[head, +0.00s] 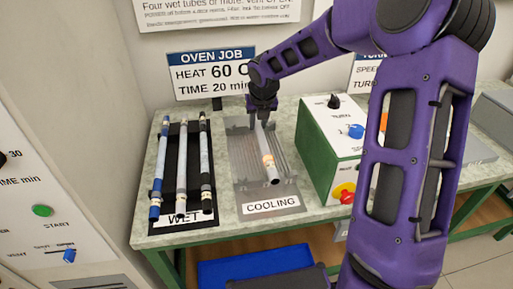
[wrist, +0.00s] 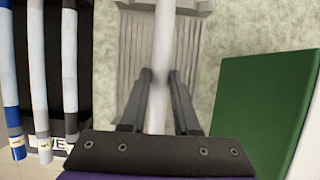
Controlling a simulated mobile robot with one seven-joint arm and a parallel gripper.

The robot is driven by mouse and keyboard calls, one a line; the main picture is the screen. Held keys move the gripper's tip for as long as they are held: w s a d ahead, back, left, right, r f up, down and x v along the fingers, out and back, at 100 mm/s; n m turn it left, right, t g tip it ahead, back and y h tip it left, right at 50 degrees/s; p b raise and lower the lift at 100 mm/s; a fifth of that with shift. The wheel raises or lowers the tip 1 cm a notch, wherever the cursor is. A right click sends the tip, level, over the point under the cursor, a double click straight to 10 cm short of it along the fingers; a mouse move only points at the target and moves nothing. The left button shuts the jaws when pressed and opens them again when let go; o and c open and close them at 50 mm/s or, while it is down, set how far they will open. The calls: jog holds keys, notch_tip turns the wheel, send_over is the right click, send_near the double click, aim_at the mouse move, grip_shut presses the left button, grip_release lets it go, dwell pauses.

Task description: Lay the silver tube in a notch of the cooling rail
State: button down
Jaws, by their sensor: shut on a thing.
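The silver tube (head: 267,150), with an orange-tan band and a dark end, is over the cooling rail (head: 242,165) and lies roughly along its length. The rail is a grey ridged plate with a COOLING label at its front. My gripper (head: 263,110) is shut on the silver tube towards its far end. In the wrist view, the tube (wrist: 163,45) runs between my two fingers (wrist: 161,80), above the rail's ridges (wrist: 128,50). I cannot tell whether the tube touches a notch. Its held part is partly hidden by the gripper.
Left of the rail, a black WET rack (head: 172,180) holds several tubes with blue, grey and black parts. A green box with knobs (head: 318,160) stands close on the right. A blue bin (head: 250,265) is below the table. An oven sign (head: 212,75) stands behind.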

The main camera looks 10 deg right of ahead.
aim_at(260, 130)
notch_tip(260, 130, down, 8)
jog(key=shift+r+b, duration=0.1)
jog(key=shift+b, duration=1.1)
jog(key=shift+f, duration=0.2)
jog(key=c, duration=0.6)
grip_release()
jog(key=shift+c, duration=0.2)
jog(key=shift+r, duration=0.15)
jog(key=p+v, duration=0.4)
jog(key=v, duration=0.6)
jog(key=shift+r, duration=0.35)
jog(key=shift+s+r, duration=0.35)
jog(key=shift+r, duration=0.25)
jog(key=shift+w, duration=0.1)
